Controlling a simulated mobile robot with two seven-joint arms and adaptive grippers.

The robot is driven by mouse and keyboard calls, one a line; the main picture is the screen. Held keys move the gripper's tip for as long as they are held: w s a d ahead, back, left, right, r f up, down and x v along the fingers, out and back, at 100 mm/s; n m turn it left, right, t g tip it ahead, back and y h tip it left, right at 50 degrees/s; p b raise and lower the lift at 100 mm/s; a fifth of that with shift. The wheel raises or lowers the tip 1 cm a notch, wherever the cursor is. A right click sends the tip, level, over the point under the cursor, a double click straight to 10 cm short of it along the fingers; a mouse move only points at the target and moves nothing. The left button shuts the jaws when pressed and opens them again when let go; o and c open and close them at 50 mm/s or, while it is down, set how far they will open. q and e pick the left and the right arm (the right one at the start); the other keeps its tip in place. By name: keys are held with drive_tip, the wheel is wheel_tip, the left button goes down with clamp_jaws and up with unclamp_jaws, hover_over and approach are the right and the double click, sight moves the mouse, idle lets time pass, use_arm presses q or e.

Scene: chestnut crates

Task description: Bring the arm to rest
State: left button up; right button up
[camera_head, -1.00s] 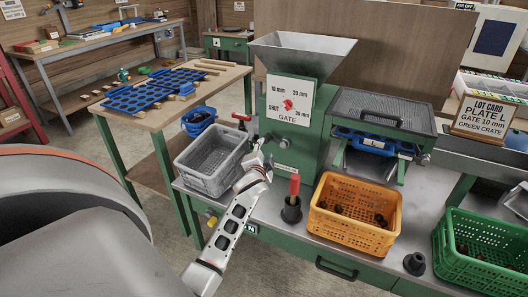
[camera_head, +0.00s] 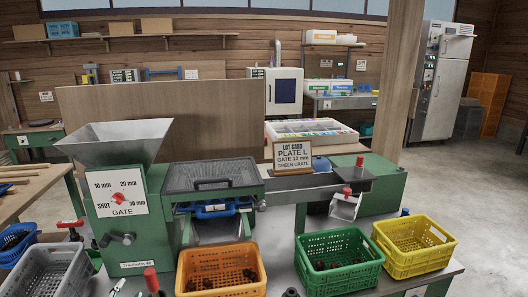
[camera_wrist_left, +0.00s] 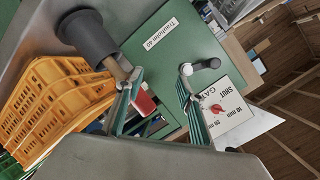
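My left gripper (camera_head: 128,290) barely shows at the bottom edge of the head view, in front of the green machine (camera_head: 160,235). In the left wrist view my left gripper (camera_wrist_left: 160,100) has its two fingers apart, with nothing held between them. A red-handled tool (camera_head: 151,278) stands close to it. In the wrist view the tool's red handle (camera_wrist_left: 145,103) shows behind one finger, and its shaft runs into a black holder (camera_wrist_left: 85,35); whether the finger touches it I cannot tell. The machine's red gate pointer (camera_head: 105,241) is near SHUT. My right gripper is not in view.
An orange crate (camera_head: 222,252), a green crate (camera_head: 300,250) and a yellow crate (camera_head: 385,238) hold dark chestnuts or stand along the bench. A grey crate (camera_head: 40,270) stands left of the machine. A lot card (camera_head: 292,157) stands behind. Free floor lies at right.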

use_arm(q)
drive_tip(key=s+d+f+n+g+h+p, duration=0.1)
drive_tip(key=s+d+f+h, duration=0.3)
drive_tip(key=s+d, duration=0.8)
drive_tip(key=s+d+f+n+g+h+p, duration=0.1)
drive_tip(key=s+d+f, duration=0.5)
drive_tip(key=s+d, duration=0.7)
drive_tip(key=s+g+h, duration=0.1)
drive_tip(key=s+h, duration=0.1)
drive_tip(key=shift+f+h+p, duration=0.25)
drive_tip(key=shift+h+p, duration=0.05)
drive_tip(key=shift+h, duration=0.1)
drive_tip(key=c, duration=0.3)
drive_tip(key=shift+d, duration=0.1)
